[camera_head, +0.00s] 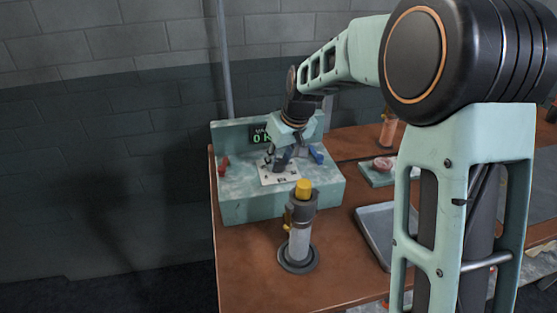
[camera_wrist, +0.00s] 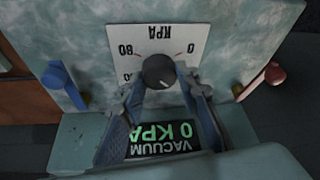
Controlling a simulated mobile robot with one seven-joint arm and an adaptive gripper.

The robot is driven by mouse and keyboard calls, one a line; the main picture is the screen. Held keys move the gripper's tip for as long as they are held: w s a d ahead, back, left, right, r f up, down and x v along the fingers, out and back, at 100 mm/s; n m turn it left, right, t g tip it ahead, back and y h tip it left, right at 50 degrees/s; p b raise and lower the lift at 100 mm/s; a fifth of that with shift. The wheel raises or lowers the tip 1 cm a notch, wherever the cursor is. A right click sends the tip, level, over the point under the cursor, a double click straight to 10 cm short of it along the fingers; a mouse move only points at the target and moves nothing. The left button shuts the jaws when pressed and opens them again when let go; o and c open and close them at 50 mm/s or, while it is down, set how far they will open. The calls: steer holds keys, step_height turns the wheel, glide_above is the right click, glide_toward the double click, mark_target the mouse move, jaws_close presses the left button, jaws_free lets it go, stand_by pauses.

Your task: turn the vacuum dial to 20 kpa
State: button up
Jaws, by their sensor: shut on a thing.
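The vacuum dial (camera_wrist: 158,70) is a round black knob with a pale mark pointing to the lower right in the wrist view. It sits on a white scale plate (camera_wrist: 175,35) lettered KPA, with 80 at upper left and 0 at upper right; the plate's lower part is partly hidden. The display (camera_wrist: 160,138) reads VACUUM 0 KPA, upside down there; it is partly hidden in the head view (camera_head: 260,137). My gripper (camera_wrist: 160,86) is shut on the dial, one finger on each side. In the head view my gripper (camera_head: 277,160) hides the dial.
The green console (camera_head: 240,205) carries a blue lever (camera_head: 317,155) and a red lever (camera_head: 223,165). A grey tray (camera_head: 372,225) and a dish (camera_head: 383,164) on a green block lie to the right.

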steer(key=shift+w+n+y, duration=0.1)
steer(key=shift+n+y, duration=0.2)
steer(key=shift+n, duration=0.8)
steer(key=shift+g, duration=0.3)
steer(key=o, duration=1.2)
steer(key=shift+c, duration=0.2)
steer(key=v, duration=1.2)
steer(key=shift+d, duration=0.1)
